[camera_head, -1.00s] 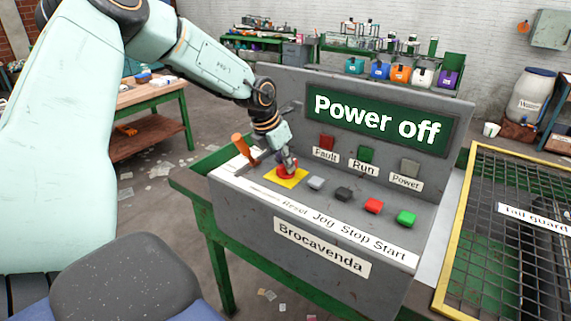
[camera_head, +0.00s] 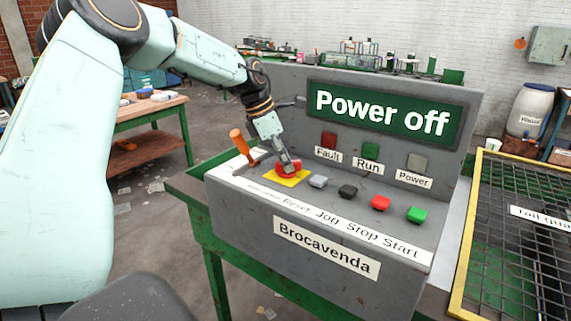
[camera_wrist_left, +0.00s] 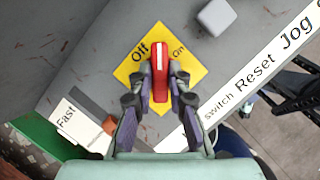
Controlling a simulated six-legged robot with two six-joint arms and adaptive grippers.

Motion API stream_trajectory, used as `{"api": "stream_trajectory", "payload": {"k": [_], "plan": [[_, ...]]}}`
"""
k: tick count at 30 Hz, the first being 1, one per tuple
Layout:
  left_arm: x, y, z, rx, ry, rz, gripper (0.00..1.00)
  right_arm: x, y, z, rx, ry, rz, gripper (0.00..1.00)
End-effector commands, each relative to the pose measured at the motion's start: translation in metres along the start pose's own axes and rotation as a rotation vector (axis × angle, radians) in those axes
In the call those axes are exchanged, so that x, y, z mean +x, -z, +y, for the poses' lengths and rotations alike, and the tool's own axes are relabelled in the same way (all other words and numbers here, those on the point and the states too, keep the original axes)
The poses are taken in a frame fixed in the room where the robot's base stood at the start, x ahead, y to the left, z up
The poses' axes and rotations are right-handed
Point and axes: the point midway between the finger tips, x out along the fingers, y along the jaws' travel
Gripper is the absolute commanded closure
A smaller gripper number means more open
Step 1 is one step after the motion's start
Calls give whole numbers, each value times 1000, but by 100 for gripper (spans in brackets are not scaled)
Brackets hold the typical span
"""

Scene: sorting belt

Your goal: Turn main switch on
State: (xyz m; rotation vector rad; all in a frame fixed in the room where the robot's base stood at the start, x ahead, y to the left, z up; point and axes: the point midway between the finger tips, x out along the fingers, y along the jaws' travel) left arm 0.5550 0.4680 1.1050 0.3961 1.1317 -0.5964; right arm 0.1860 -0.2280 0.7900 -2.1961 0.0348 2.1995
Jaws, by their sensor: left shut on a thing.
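The main switch is a red rotary handle (camera_wrist_left: 160,72) on a yellow plate (camera_wrist_left: 138,80) marked "Off" and "On". In the left wrist view the handle stands nearly upright in the picture, beside the "Off" word. My left gripper (camera_wrist_left: 159,88) is shut on the handle, with one finger on each side. In the head view the gripper (camera_head: 290,166) reaches down onto the red switch at the left of the control panel (camera_head: 330,262). The display (camera_head: 382,110) reads "Power off". My right gripper is not in view.
An orange-handled lever (camera_head: 239,142) stands just left of the switch. Grey (camera_head: 318,181), black (camera_head: 348,191), red (camera_head: 380,203) and green (camera_head: 417,215) buttons run to its right. A yellow-framed mesh guard (camera_head: 520,240) is at the right.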

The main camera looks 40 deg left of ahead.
Motion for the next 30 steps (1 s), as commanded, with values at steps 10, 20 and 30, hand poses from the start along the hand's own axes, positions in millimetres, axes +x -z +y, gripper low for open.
{"api": "stream_trajectory", "payload": {"k": [10, 20, 30], "plan": [[-2, -1, 2, 8, -4, 0, 100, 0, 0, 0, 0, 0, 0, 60], [-2, 0, 1, 7, -2, 0, 61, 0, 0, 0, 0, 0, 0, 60], [-3, 0, 1, 6, 0, 0, 60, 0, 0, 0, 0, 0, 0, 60]]}}
